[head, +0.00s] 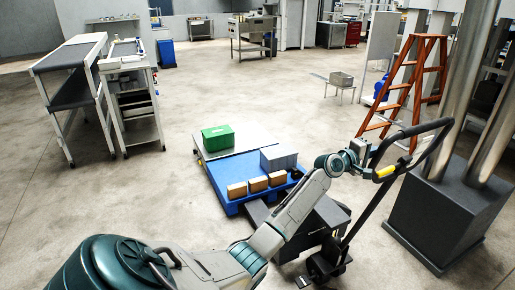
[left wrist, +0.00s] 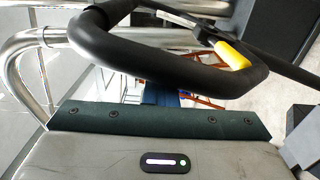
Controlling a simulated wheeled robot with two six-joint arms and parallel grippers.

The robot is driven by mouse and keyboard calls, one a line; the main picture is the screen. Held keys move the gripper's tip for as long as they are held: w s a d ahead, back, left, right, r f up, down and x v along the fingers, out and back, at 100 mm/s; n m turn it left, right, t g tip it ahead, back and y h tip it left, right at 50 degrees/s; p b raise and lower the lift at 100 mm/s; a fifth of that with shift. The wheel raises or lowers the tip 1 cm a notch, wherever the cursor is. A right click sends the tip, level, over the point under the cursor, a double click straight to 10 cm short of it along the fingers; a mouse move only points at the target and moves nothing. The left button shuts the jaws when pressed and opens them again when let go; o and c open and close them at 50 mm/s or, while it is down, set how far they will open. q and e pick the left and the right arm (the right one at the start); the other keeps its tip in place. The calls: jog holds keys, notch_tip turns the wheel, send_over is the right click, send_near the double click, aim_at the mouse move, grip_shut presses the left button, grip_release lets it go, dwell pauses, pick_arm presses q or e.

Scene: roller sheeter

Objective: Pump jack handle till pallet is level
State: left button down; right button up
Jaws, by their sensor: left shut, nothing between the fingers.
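The pallet jack's black loop handle (head: 413,132) with a yellow lever (head: 386,171) rises on a slanted shaft (head: 368,207) from the black jack body (head: 325,222). In the left wrist view the loop (left wrist: 165,65) and yellow lever (left wrist: 232,54) lie just beyond my gripper body. My right gripper is out of view.
An orange stepladder (head: 398,92) stands behind the handle. A dark block with metal columns (head: 447,205) stands close on the right. A grey shelf cart (head: 75,80) and a white cart (head: 130,92) stand at the left. The floor left of the pallet is clear.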

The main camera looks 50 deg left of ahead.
aim_at(379, 160)
pick_arm(q)
jog(key=d, duration=0.2)
jog(key=s+d+p, duration=0.1)
jog(key=shift+d+f, duration=0.3)
jog(key=shift+d, duration=0.05)
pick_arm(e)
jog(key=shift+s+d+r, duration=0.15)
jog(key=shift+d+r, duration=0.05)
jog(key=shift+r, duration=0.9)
pick_arm(q)
jog(key=d, duration=0.1)
jog(key=s+d+f+p, duration=0.1)
jog(key=d, duration=0.1)
jog(key=d+p, duration=0.1)
jog(key=d, duration=0.1)
jog(key=shift+s+d+f, duration=0.15)
jog(key=shift+s+f, duration=0.05)
jog(key=shift+f, duration=0.1)
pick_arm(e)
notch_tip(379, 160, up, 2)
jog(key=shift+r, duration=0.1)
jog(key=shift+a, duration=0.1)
